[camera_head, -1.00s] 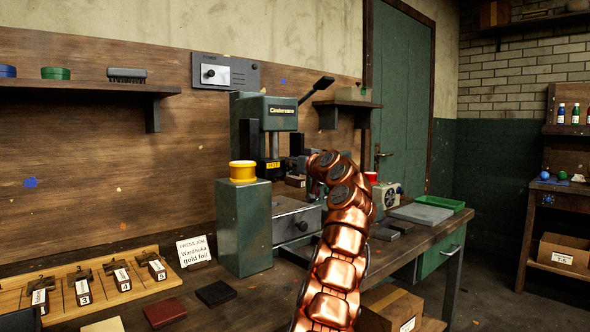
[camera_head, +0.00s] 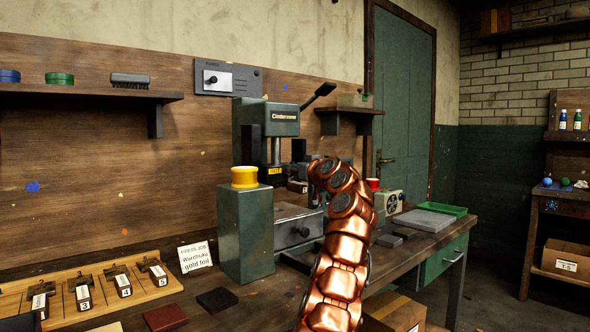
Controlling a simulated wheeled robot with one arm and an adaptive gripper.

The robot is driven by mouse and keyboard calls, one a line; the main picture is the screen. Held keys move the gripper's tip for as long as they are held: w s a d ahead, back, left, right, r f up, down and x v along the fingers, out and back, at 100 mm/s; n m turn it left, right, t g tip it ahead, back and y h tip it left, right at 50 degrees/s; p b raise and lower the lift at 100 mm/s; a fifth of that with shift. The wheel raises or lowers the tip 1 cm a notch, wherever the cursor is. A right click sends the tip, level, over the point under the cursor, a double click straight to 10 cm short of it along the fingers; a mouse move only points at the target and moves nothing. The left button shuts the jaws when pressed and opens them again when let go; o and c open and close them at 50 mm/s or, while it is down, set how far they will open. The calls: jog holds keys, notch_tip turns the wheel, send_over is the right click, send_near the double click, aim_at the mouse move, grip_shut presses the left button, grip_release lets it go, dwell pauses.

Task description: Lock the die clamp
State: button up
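A green press (camera_head: 268,120) labelled "Cinderzone" stands on the workbench, with a black lever (camera_head: 318,95) rising to its upper right. Its bright ram and a yellow-labelled block (camera_head: 275,168) show under the head. The die clamp cannot be told apart clearly in this view. My copper arm rises in front of the press's right side, and its end bends left toward the press. My gripper (camera_head: 306,187) is a small dark shape there, partly hidden by the arm, and its fingers are too small to read.
A green pedestal (camera_head: 246,230) with a yellow roll (camera_head: 244,177) stands left of the press. A sign card (camera_head: 195,256), a wooden rack (camera_head: 90,292) of numbered dies, and dark pads (camera_head: 217,299) lie at front left. A green tray (camera_head: 442,209) is at right.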

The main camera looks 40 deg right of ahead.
jog(key=shift+s, duration=0.1)
jog(key=v, duration=1.2)
dwell(0.4)
dwell(0.5)
